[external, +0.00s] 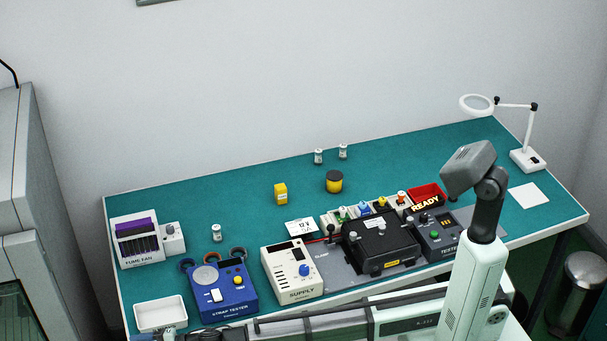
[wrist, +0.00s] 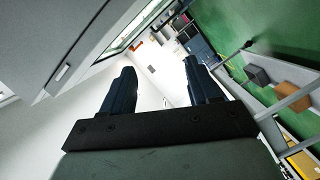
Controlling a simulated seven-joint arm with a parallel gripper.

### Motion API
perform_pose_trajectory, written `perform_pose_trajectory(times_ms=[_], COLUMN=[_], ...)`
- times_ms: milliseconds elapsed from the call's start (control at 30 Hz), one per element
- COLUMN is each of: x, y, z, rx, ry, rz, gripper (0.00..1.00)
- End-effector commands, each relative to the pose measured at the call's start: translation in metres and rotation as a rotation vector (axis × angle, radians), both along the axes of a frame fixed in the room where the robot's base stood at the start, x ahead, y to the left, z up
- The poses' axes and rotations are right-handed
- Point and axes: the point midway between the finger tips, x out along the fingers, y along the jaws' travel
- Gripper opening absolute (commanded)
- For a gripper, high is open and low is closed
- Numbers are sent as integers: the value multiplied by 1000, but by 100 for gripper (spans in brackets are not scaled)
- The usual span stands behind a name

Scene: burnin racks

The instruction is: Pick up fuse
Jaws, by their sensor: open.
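Three small white cylinders with dark markings stand upright on the teal bench in the external view. Two are at the back, one on the left (external: 318,157) and one on the right (external: 343,152). The third (external: 216,233) stands nearer the fume fan. They may be fuses, but they are too small to identify surely. My gripper (wrist: 160,88) is open in the wrist view, with nothing between its two dark fingers. The wrist view shows wall and green floor, with no cylinder clearly visible.
The teal bench (external: 260,180) has free room at the back. Along its front stand a fume fan (external: 140,240), white tray (external: 160,314), blue strap tester (external: 222,297), supply (external: 291,270), black fixture (external: 381,243) and tester (external: 435,233). A red bin (external: 428,193) and lamp (external: 527,155) are right.

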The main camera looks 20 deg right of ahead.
Motion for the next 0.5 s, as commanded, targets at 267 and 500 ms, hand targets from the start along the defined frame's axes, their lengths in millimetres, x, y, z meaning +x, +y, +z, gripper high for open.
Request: perform_pose_trajectory(times_ms=[267,500], x=[21,49], y=[18,21], z=[93,144], rx=[104,140], ry=[-85,-125], rz=[19,-11], gripper=[60,60])
